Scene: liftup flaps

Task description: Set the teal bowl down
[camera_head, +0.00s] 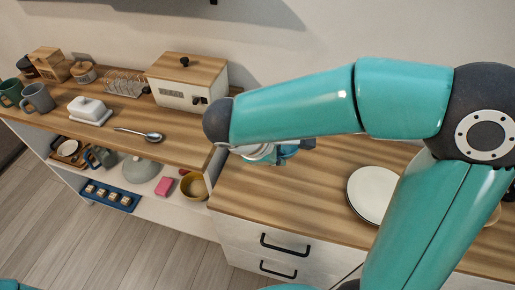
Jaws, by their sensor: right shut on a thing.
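My right arm reaches in from the right, and its forearm hides most of my right gripper (282,150). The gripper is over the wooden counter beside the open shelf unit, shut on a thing. A small blue-teal part shows just below the forearm; I cannot tell how much of it is the teal bowl and how much is gripper. The bowl's outline and its gap to the counter are hidden. My left gripper is not in view.
White plates (371,194) lie on the counter (300,205) to the right, partly behind my arm. The counter's front left is clear. On the left unit stand a bread box (187,80), butter dish (89,110) and spoon (140,134).

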